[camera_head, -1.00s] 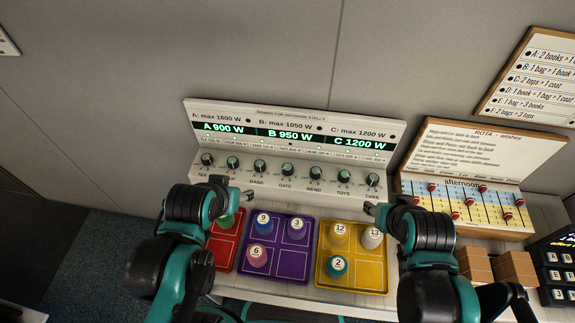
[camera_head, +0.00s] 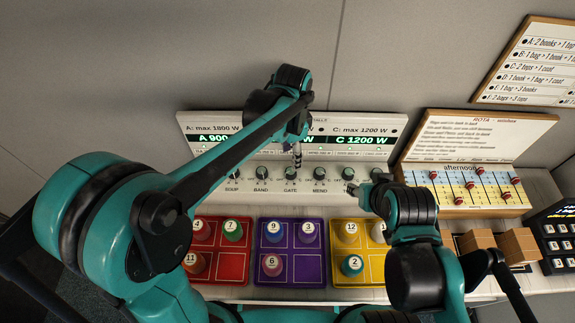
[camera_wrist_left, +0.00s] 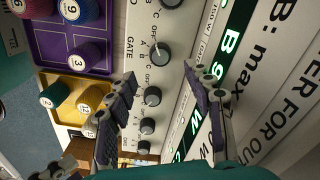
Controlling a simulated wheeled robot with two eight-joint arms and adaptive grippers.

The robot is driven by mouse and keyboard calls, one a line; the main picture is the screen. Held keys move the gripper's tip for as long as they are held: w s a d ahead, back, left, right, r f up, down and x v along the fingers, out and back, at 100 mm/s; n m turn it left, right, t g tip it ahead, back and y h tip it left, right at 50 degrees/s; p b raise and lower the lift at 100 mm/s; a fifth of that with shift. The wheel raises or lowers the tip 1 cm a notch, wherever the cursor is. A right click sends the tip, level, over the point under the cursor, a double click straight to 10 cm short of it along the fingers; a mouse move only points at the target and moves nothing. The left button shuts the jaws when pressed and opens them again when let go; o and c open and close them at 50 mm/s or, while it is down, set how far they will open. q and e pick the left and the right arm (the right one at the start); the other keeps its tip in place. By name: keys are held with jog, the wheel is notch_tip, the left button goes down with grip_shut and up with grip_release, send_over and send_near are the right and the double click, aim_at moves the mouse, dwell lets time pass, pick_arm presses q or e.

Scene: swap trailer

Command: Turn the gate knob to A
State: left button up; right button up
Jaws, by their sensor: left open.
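The gate knob (camera_head: 291,173) is a small dark round knob above the GATE label in the row on the white power panel (camera_head: 338,200). My left gripper (camera_head: 297,158) is over the panel, just above this knob in the head view. In the left wrist view the gate knob (camera_wrist_left: 165,52) lies beyond the fingertips, and the open, empty left gripper (camera_wrist_left: 160,80) has its fingers spread on either side of the knob row. I cannot tell which letter the knob points to. My right gripper (camera_head: 353,188) hangs by the panel's right part; its fingers are too small to read.
Other knobs flank the gate knob closely. Red (camera_head: 232,267), purple (camera_head: 306,262) and yellow (camera_head: 374,270) trays with numbered pegs lie in front of the panel. My left arm hides part of the displays. A rota board (camera_head: 470,150) and brown blocks (camera_head: 518,243) stand at right.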

aim_at(291, 171)
pick_arm(q)
notch_tip(291, 171, down, 8)
jog(key=shift+r+b, duration=0.25)
jog(key=shift+b, duration=1)
jog(key=c, duration=1.2)
